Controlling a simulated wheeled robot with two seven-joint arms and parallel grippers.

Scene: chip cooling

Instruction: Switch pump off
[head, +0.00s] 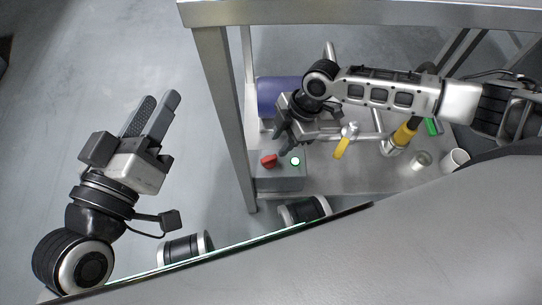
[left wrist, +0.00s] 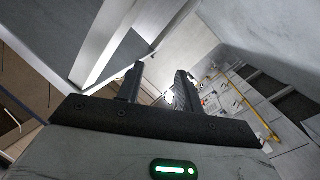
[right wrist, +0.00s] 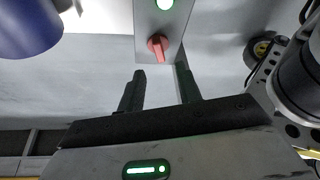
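A grey pump control box (head: 281,184) stands on the lower shelf of the metal table. It carries a red rotary switch (head: 268,161) and a round lamp (head: 295,161) lit white-green. In the right wrist view the red switch (right wrist: 157,46) is just ahead of my fingertips, with the lit lamp (right wrist: 164,4) above it. My right gripper (head: 281,142) is close to the box, its fingers apart and nothing between them; contact with the switch is not visible. My left gripper (head: 160,108) is open and empty, left of the table, away from the box.
A blue cylinder (head: 278,97) stands behind the box. A yellow-handled valve (head: 343,146), pipes, a metal cup (head: 421,161) and a white cup (head: 455,159) are to the right. The table leg (head: 226,110) and upper edge (head: 350,13) bound the space around my right arm.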

